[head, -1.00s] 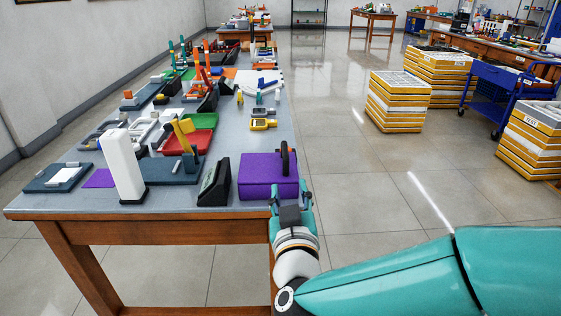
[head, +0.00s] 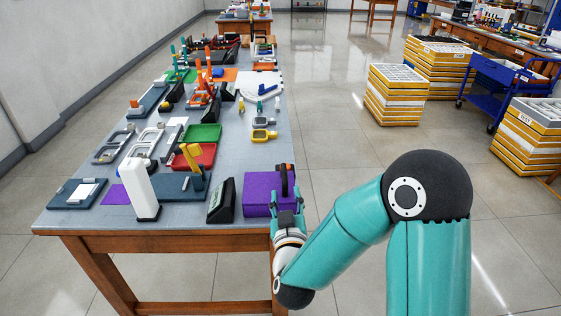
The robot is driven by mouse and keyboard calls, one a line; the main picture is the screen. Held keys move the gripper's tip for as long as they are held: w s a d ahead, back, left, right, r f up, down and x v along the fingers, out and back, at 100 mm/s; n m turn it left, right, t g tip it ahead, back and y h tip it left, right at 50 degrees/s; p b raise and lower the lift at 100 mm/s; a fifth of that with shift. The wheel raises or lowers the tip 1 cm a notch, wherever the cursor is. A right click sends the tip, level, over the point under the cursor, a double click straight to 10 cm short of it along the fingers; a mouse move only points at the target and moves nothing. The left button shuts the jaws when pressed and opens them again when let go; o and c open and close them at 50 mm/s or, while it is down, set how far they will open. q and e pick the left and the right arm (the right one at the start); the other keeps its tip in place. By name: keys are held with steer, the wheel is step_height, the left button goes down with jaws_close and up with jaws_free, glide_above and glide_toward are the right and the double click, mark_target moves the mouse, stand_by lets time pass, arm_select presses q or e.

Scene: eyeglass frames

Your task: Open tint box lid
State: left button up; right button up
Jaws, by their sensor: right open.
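A purple box (head: 257,194), which I take to be the tint box, sits at the front right corner of the table. Its lid looks closed, and a dark upright handle (head: 284,180) stands at its right side. My right gripper (head: 287,198) is open, pointing away from me at the front right of the box, with its fingers just below and around the handle's lower part. The gripper hides the box's front right corner. I cannot tell whether the fingers touch the handle. My left gripper is not in view.
A black wedge-shaped device (head: 222,200) stands close to the left of the box, and a white upright block (head: 140,190) is further left. A yellow gauge (head: 264,135) lies behind the box.

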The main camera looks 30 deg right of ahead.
mark_target(284, 174)
steer(key=x, duration=0.9)
steer(key=shift+w+f, duration=0.1)
steer(key=shift+w, duration=0.1)
steer(key=shift+c, duration=0.3)
jaws_close()
